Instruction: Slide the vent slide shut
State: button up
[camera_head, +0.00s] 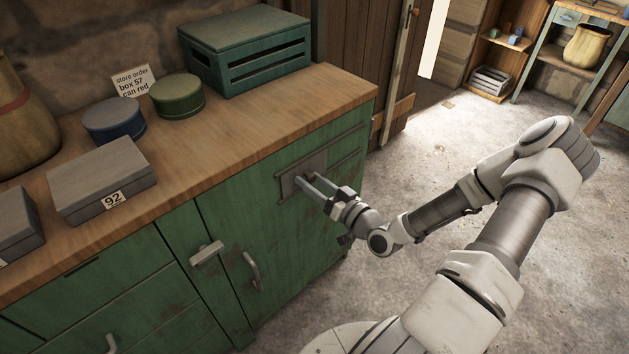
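The vent slide appears to be the grey metal plate (287,185) set in a rail on the upper front of the green cabinet, below the worktop edge. My gripper (306,179) reaches it from the right, with its fingertips at the plate. The two fingers show as pale parallel bars with a gap between them. Whether they hold a small knob or tab on the plate is too small to tell. The fingertips cover part of the plate, and any opening behind it is hidden.
The wooden worktop (240,130) holds a green slatted crate (245,60), a blue tin (113,120), a green tin (177,97), a grey box (100,185) marked 92 and a note card (132,80). Cabinet handles (253,270) stick out below left. The floor at right is mostly clear.

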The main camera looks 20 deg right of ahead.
jog(key=shift+d, duration=0.1)
jog(key=shift+s+d, duration=0.1)
jog(key=shift+s, duration=0.05)
jog(key=p+v, duration=0.2)
jog(key=v, duration=1.5)
